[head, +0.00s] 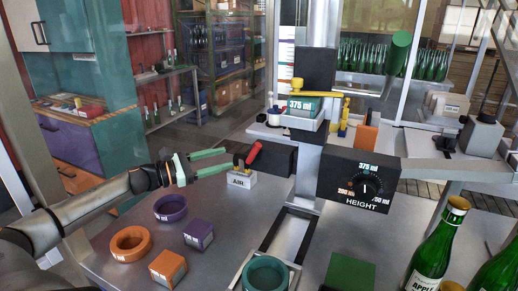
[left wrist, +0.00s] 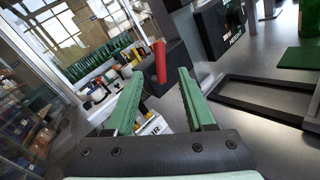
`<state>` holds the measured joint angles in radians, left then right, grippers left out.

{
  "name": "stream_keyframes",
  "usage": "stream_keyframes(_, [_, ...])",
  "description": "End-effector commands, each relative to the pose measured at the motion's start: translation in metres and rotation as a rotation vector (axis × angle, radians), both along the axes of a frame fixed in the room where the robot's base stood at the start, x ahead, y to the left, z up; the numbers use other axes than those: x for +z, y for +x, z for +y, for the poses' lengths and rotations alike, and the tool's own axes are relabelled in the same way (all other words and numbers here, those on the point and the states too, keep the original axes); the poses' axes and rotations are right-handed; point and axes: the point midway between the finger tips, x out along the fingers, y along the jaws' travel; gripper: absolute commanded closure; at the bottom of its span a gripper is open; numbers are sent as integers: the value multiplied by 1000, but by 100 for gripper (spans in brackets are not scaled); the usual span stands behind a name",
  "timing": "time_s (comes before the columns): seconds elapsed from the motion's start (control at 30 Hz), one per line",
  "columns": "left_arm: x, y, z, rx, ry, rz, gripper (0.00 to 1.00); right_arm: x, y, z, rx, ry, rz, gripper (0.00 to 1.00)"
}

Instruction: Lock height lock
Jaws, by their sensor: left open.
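A black panel marked HEIGHT (head: 360,182) carries a round dial (head: 366,187) with the labels 200 ml, 375 ml and 750 ml; its mark seems to point up at 375 ml. A red lever (head: 254,154) stands tilted by a black block (head: 275,160) on the metal column (head: 308,175). In the left wrist view, the red lever (left wrist: 159,62) stands beyond and between my fingertips. My left gripper (head: 229,159) is open and empty, a little left of the lever and apart from it. My right gripper is not in view.
A white AIR box (head: 242,180) is below the red lever. A teal head marked 375 ml (head: 303,106) sits higher on the column. Orange (head: 130,243) and purple (head: 170,207) rings lie left. Green bottles (head: 435,245) stand at the right front.

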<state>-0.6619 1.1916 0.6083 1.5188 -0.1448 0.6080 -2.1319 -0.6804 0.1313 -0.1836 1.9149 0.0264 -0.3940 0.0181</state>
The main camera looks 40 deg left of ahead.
Motion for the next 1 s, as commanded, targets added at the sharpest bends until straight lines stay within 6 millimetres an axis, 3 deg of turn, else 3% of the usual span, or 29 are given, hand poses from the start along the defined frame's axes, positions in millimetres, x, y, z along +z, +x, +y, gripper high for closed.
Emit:
stream_keyframes(0.33, [2,36,-12,1,5,-2,45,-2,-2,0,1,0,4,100])
stream_keyframes(1.0, [1,72,-24,3,0,-3,45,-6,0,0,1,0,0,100])
